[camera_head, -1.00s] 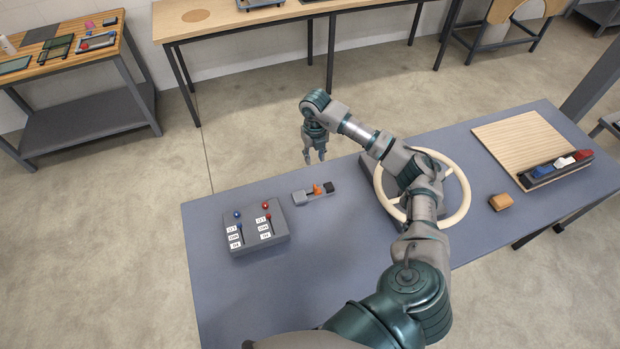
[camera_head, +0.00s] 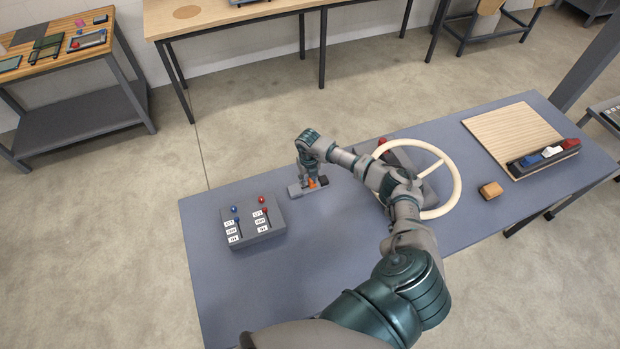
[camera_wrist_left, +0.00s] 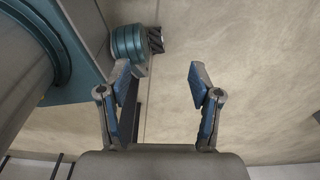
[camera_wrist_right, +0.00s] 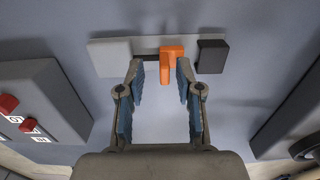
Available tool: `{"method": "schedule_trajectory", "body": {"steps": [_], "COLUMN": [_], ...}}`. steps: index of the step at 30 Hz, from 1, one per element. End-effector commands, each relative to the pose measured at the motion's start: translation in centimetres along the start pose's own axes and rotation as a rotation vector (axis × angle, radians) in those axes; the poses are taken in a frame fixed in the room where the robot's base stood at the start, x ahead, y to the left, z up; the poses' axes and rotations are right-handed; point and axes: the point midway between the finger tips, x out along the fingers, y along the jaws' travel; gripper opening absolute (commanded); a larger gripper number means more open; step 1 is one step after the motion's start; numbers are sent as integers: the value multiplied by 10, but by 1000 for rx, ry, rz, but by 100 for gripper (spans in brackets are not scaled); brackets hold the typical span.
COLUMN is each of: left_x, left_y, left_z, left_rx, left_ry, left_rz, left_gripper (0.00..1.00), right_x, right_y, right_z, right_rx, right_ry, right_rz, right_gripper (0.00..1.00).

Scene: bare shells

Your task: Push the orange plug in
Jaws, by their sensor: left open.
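The orange plug (camera_wrist_right: 171,62) sits on a small base between a light grey block (camera_wrist_right: 110,57) and a black block (camera_wrist_right: 212,56). In the right wrist view it lies between and just ahead of my right gripper's fingertips (camera_wrist_right: 160,70). The fingers are apart, and I cannot tell whether they touch it. In the head view the orange plug (camera_head: 313,183) is partly hidden by my right gripper (camera_head: 308,178), which reaches down over it. My left gripper (camera_wrist_left: 165,80) is open and empty in the left wrist view, with floor beyond it; it is not in the head view.
A grey box with red and blue levers (camera_head: 252,226) stands left of the plug. A cream steering wheel (camera_head: 455,190) stands to its right. A tan block (camera_head: 491,190) and a wooden board (camera_head: 510,125) lie farther right. The front left of the table (camera_head: 260,285) is clear.

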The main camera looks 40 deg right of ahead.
Motion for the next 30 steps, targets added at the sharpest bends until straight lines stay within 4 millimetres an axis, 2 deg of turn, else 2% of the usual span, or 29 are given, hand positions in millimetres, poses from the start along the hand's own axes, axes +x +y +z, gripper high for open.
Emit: {"method": "schedule_trajectory", "body": {"steps": [5, 6, 9, 10, 17, 21, 27, 30], "left_x": [0, 0, 0, 0, 0, 3, 8, 7], "left_y": [-12, -13, -15, -15, -3, 6, 0, -5], "left_z": [4, 4, 5, 5, 2, 2, 3, 4], "left_rx": [-1, -1, -1, -1, -5, -4, -1, 0], "left_ry": [-6, -7, -7, -7, -5, -3, -5, -6], "left_rz": [-14, -15, -17, -17, -4, 7, 0, -5], "left_gripper": [64, 64, 64, 64, 64, 64, 64, 64], "right_x": [2, 2, 3, 3, 3, 4, 5, 4], "right_y": [-5, -6, -6, -7, -5, -13, -39, -40], "right_z": [1, 1, 2, 2, 2, 2, 1, 1], "right_rx": [1, 2, 2, 3, 2, 4, 3, 1], "right_ry": [1, 2, 2, 2, 2, 1, 2, 3], "right_rz": [5, 6, 6, 7, 5, 2, 1, 3], "right_gripper": [35, 30, 5, 0, 0, 0, 0, 0]}}
